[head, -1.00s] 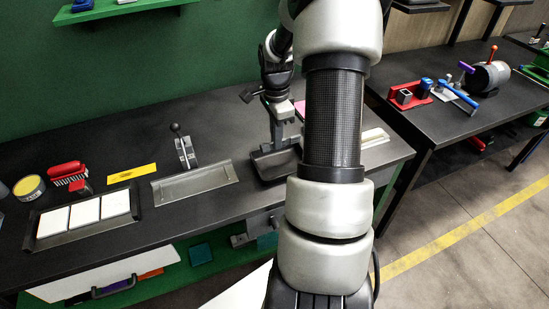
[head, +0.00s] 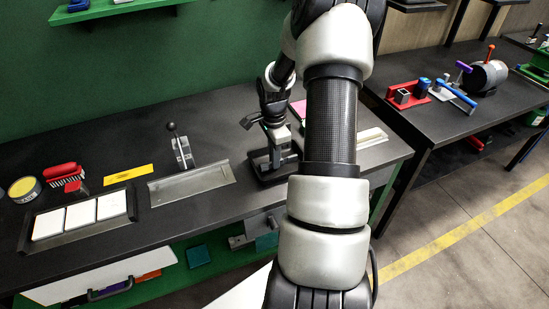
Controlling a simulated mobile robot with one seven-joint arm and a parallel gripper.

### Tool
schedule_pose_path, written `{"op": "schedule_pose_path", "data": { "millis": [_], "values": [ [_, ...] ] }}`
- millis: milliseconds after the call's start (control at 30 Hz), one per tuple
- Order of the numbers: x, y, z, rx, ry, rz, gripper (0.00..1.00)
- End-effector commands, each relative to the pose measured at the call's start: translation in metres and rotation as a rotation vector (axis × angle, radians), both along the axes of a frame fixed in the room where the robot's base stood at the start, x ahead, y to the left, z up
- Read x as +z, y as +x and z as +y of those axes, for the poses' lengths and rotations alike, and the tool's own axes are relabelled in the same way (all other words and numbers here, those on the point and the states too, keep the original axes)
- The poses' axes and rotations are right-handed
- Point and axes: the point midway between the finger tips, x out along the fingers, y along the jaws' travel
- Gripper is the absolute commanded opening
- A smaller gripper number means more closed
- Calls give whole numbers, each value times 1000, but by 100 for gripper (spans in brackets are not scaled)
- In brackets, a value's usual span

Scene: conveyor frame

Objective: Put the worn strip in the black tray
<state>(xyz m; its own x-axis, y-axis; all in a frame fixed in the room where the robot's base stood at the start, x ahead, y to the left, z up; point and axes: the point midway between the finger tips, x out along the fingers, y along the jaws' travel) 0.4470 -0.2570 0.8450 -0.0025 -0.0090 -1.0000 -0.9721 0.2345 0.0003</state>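The black tray (head: 262,179) lies on the dark bench near its front edge, in the middle of the head view. My gripper (head: 277,160) points down with its fingertips low over the tray, and it hides part of the tray. I cannot tell whether its fingers are apart or closed on something. I cannot make out a worn strip for certain. An empty-looking metal channel frame (head: 192,187) lies left of the tray, with a black-knobbed lever (head: 180,150) behind it. A yellow strip (head: 128,174) lies flat farther left.
A tray of white tiles (head: 80,219), a red brush (head: 65,177) and a yellow-topped round tin (head: 24,189) are at the left. A pale strip-like piece (head: 370,138) lies at the right. My arm hides the bench between. A second bench (head: 430,120) stands beyond a gap.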

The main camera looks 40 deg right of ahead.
Motion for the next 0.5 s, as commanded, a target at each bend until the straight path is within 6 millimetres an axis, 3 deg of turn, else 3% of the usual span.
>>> {"op": "schedule_pose_path", "data": {
  "millis": [100, 500],
  "values": [
    [0, 0, 0, 0, 0, 0, 25],
    [10, 0, -1, 0, -2, -1, 25]
  ]
}}
